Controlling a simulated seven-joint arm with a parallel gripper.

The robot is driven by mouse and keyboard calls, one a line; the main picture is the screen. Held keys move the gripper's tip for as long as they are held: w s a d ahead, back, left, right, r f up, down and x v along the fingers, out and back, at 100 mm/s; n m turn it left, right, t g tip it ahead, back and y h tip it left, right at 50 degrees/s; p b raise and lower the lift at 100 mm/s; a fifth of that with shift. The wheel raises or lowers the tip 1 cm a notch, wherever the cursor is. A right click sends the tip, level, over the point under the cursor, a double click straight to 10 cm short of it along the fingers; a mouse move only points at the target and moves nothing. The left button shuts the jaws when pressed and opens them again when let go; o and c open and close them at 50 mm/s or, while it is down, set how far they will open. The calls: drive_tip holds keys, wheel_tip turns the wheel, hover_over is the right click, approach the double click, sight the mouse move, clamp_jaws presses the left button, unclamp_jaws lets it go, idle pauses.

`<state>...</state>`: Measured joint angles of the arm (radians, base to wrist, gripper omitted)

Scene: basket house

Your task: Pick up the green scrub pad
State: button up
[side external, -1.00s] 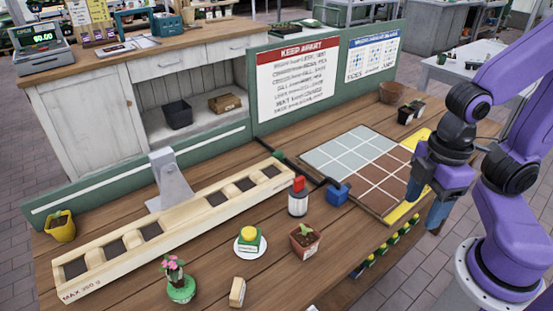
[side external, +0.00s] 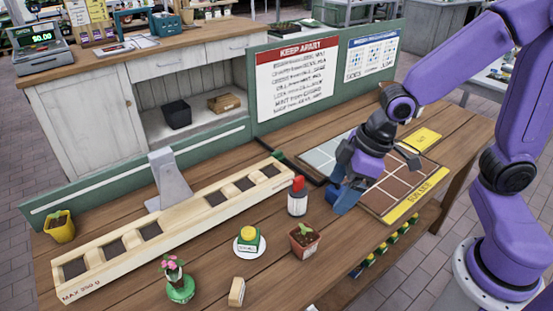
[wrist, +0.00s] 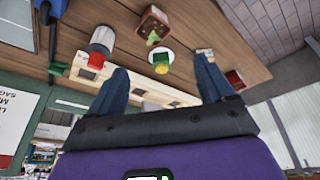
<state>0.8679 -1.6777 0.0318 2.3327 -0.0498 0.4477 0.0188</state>
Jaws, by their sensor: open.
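A small green block with a yellow top (side external: 248,238) sits on a white saucer (side external: 238,253) at the front of the bench. It also shows in the wrist view (wrist: 160,65), beyond my fingertips. I cannot tell for sure whether its green part is the scrub pad. No other clear green pad shows. My gripper (side external: 345,196) is open above the bench, at the near left edge of the tiled board, to the right of the block and apart from it. In the wrist view the space between my fingers (wrist: 161,82) is empty.
A red-capped bottle (side external: 297,198) stands left of my gripper. A seedling pot (side external: 304,242) is between gripper and saucer. A long wooden planter (side external: 170,232) runs behind. A pink-flowered plant (side external: 180,285) and a small wooden block (side external: 237,292) are at the front.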

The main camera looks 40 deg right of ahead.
drive_tip(key=w+d+f+m+t+y, duration=0.1)
drive_tip(key=w+f+m+t, duration=0.1)
drive_tip(key=w, duration=0.8)
drive_tip(key=w+d+f+m+t, duration=0.1)
drive_tip(key=w+f+m+t, duration=0.15)
drive_tip(key=w, duration=0.65)
drive_tip(key=m+t+h, duration=0.1)
drive_tip(key=m+t, duration=0.2)
drive_tip(key=t, duration=0.2)
approach(277, 152)
wheel_tip(277, 152, up, 5)
drive_tip(key=w, duration=0.2)
drive_tip(key=shift+w+a+f, duration=0.15)
drive_tip(key=shift+f, duration=1.3)
drive_tip(key=shift+w+a+f, duration=0.1)
drive_tip(key=shift+f, duration=1.4)
drive_tip(key=shift+x, duration=2.65)
drive_tip(key=shift+s+f, duration=0.1)
drive_tip(key=shift+f, duration=0.05)
drive_tip(key=c, duration=1.1)
